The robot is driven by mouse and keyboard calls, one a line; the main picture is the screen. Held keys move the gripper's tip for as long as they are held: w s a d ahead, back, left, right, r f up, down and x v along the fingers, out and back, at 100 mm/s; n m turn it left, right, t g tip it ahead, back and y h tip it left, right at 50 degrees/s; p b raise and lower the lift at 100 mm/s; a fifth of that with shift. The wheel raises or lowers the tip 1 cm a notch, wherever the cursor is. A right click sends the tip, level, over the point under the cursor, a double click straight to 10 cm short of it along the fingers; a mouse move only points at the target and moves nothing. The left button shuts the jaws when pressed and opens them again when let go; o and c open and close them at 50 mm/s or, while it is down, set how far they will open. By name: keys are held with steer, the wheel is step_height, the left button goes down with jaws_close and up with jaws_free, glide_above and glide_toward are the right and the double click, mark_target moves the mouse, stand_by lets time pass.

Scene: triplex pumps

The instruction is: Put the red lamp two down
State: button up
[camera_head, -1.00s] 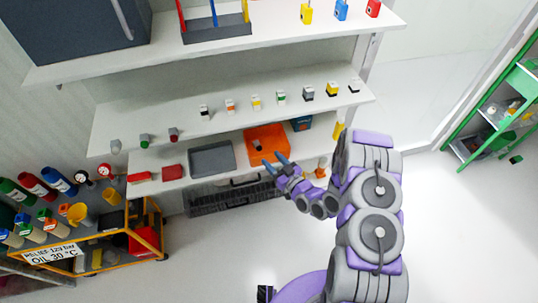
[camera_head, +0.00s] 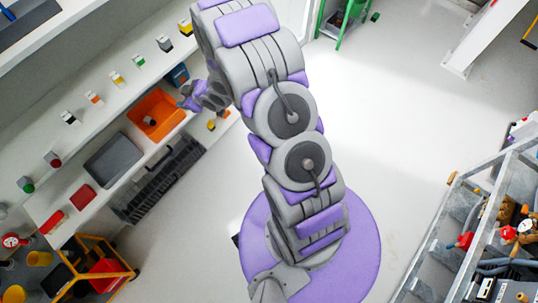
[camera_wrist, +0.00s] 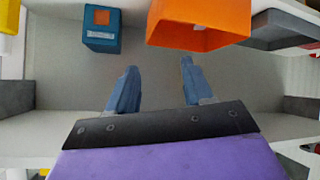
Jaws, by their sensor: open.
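A small lamp-like piece with a dark red cap (camera_head: 52,159) stands on the shelf at the left in the head view. I cannot tell whether it is red lamp two. An orange bin (camera_head: 168,104) sits on the lower shelf with a small object (camera_head: 149,121) in it, too small to identify. My gripper (camera_head: 187,100) is near the bin's right side. In the wrist view my gripper (camera_wrist: 156,75) is open, with nothing between its fingers, and the orange bin (camera_wrist: 200,15) is just beyond them. No lamp shows in the wrist view.
A blue box (camera_wrist: 102,28) stands left of the orange bin in the wrist view. In the head view a grey tray (camera_head: 113,158) and a red bin (camera_head: 83,198) lie farther along the shelf. A metal frame (camera_head: 460,235) is at the right; the middle floor is clear.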

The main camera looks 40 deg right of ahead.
steer(key=s+d+r+m+g+h, duration=0.25)
steer(key=s+d+r, duration=0.25)
steer(key=s+r, duration=0.3)
steer(key=s+d+r+m+g+h, duration=0.2)
steer(key=s+d+r+g+h, duration=0.15)
steer(key=s+r, duration=0.45)
steer(key=s+a+r+m+g, duration=0.1)
steer(key=s+r, duration=0.2)
steer(key=s, duration=0.6)
steer(key=s+a+r+m+g, duration=0.1)
steer(key=s+r+g, duration=0.1)
steer(key=s, duration=0.7)
steer(key=s+a+r+m+g+y, duration=0.1)
steer(key=s+r, duration=0.3)
steer(key=s, duration=0.6)
steer(key=shift+a+m+g, duration=0.45)
steer(key=shift+a+g, duration=0.1)
steer(key=shift+g, duration=0.05)
steer(key=shift+w, duration=0.1)
